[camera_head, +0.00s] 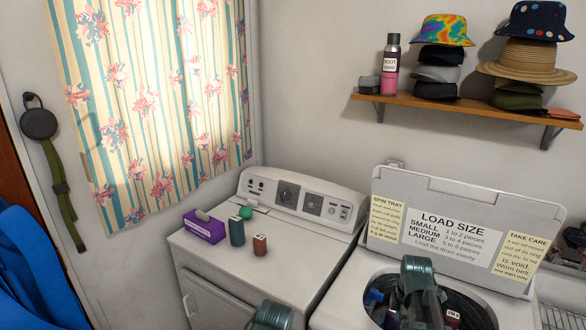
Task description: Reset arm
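Only a teal and grey piece of my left arm shows at the bottom edge, in front of the left white machine (272,251). My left gripper is out of the picture. A teal and grey part of my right arm stands over the open round tub (366,284) of the right machine. I cannot make out the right fingertips among the dark shapes in the tub, nor whether they hold anything. Small dark, blue and red things lie in the tub, partly hidden by the arm.
The raised lid (455,190) bears labels. A wall shelf (470,107) holds hats and a bottle (391,66).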

